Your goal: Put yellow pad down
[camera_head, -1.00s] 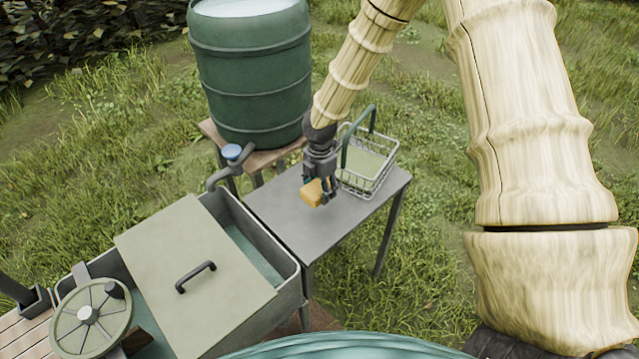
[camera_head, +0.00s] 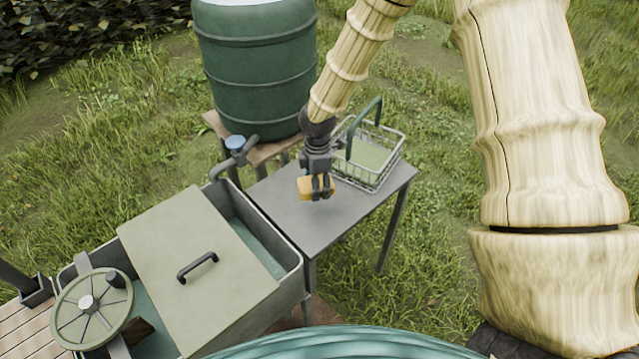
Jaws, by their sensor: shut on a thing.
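The yellow pad (camera_head: 304,190) is between the fingers of my gripper (camera_head: 317,192). My gripper is shut on it and points down over the grey side table (camera_head: 272,217). The fingers hide part of the pad. The pad is over the middle of the table top, close to its surface; I cannot tell whether it touches.
A wire basket (camera_head: 377,178) with a green handle stands on the table just right of my gripper. A green barrel (camera_head: 258,75) with a tap (camera_head: 235,145) stands behind. A basin (camera_head: 290,262) with a lid (camera_head: 190,262) is at left. The table's front part is clear.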

